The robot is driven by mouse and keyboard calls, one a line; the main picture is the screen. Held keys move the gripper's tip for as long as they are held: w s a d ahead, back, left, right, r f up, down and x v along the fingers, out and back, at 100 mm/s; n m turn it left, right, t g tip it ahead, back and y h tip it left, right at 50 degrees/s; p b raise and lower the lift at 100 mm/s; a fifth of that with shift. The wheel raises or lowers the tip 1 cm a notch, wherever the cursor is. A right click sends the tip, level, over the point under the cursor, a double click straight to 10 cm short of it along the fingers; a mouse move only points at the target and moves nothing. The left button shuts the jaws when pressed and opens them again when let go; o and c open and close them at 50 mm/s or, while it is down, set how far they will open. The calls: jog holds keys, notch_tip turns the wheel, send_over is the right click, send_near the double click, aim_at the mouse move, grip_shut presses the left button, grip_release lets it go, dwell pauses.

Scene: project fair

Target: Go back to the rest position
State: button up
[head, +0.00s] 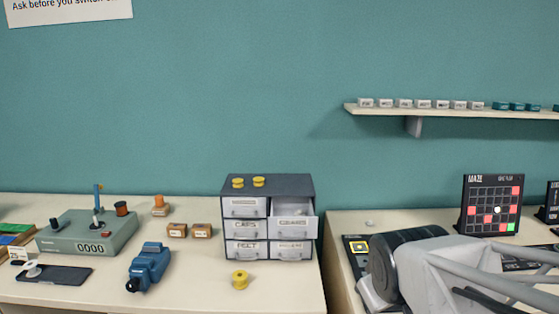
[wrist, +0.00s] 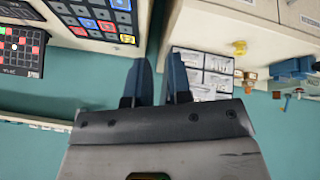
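My gripper (wrist: 158,78) shows in the wrist view with its two dark blue fingers apart and nothing visible between them. It is over the gap between the two tables, as far as the wrist view shows. The fingertips point toward the top of that view. In the head view a grey part of my arm (head: 465,270) fills the lower right corner, and the gripper's fingers cannot be made out there.
A drawer cabinet (head: 231,190) has one right-hand drawer (head: 297,228) pulled out and two yellow spools on top. Another yellow spool (head: 240,280) stands in front. A maze panel (head: 492,205) and a button panel (wrist: 75,12) are on the right table. A shelf (head: 460,113) hangs above.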

jog(key=s+r+m+g, duration=0.1)
jog(key=s+m+g, duration=0.2)
jog(key=s, duration=0.5)
jog(key=shift+r+m+y, duration=0.25)
jog(key=shift+m+y, duration=0.05)
jog(key=shift+m, duration=0.3)
